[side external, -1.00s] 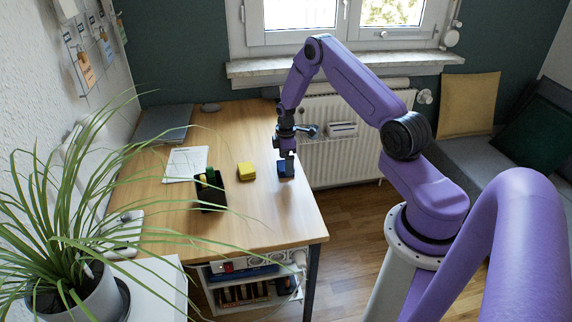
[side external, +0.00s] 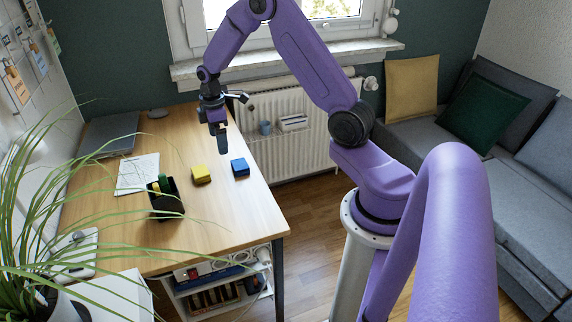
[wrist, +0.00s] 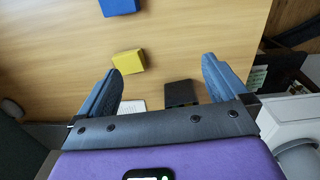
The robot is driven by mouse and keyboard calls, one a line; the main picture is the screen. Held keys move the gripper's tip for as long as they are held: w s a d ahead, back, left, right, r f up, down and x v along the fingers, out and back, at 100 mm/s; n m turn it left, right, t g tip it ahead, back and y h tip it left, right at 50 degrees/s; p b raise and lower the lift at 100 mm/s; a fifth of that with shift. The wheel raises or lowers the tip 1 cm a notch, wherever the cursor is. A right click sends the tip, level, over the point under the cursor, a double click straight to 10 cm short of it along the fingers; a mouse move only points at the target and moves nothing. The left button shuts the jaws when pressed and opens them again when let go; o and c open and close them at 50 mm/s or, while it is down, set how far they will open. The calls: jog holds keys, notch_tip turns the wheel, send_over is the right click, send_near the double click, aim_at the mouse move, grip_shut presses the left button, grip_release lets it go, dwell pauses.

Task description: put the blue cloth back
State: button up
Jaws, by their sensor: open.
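The blue cloth (side external: 240,167), a small folded block shape, lies on the desk near its right edge. It also shows at the top of the wrist view (wrist: 118,6), partly cut off. My gripper (side external: 222,146) is in the air above the desk, apart from the cloth. In the wrist view my gripper (wrist: 161,68) has its two fingers spread with nothing between them.
A yellow folded block (side external: 202,174) lies left of the blue cloth. A black open box (side external: 168,206) with yellow and green items stands nearer the front. White paper (side external: 138,174) and a grey laptop-like slab (side external: 108,135) lie farther left on the desk (side external: 225,215).

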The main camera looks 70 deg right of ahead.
jog(key=s+a+r+n, duration=0.1)
jog(key=s+a+r, duration=0.5)
jog(key=a, duration=0.4)
jog(key=s+a+r+n, duration=0.1)
jog(key=s+a+r, duration=0.3)
jog(key=s+a, duration=0.45)
jog(key=s+a+r, duration=0.1)
jog(key=s, duration=0.8)
jog(key=s+r+n, duration=0.1)
jog(key=s, duration=0.8)
jog(key=shift+s+a+r, duration=0.25)
jog(key=shift+s+a, duration=0.05)
jog(key=shift+a, duration=0.05)
